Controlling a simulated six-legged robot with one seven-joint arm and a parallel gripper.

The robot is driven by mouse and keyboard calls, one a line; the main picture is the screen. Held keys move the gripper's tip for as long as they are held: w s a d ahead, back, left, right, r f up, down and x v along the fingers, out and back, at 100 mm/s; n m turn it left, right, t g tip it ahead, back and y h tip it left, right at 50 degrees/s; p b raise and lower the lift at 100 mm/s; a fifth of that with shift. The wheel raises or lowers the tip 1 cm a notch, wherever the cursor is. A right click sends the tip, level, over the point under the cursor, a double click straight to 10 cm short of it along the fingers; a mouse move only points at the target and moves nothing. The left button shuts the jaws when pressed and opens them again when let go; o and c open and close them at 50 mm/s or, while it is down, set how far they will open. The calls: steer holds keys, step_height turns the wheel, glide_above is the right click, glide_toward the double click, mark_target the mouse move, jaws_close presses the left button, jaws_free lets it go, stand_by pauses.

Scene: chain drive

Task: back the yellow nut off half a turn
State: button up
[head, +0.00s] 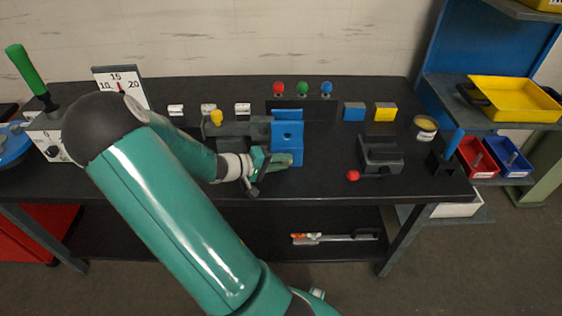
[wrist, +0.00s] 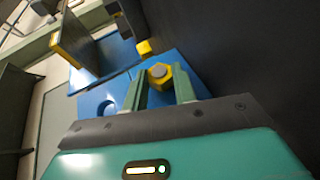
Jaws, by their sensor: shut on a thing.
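The yellow nut (wrist: 161,83) is a hexagon around a grey bolt end, set against a blue block in the wrist view. My gripper (wrist: 159,74) has one green finger on each side of the nut and is shut on it. In the head view my gripper (head: 281,161) is at the front of the upright blue block (head: 288,132). The nut cannot be made out there, as my gripper covers that spot.
The blue block stands beside a grey vise-like fixture (head: 240,129) with a yellow knob. A grey device with a red-knobbed lever (head: 353,175) is to the right. Blue and yellow blocks (head: 385,112) stand behind.

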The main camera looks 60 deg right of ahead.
steer(key=shift+w, duration=0.1)
steer(key=o, duration=1)
steer(key=v, duration=1.3)
steer(key=shift+w+a+r, duration=0.2)
steer(key=shift+a+r, duration=0.05)
steer(key=shift+r, duration=0.05)
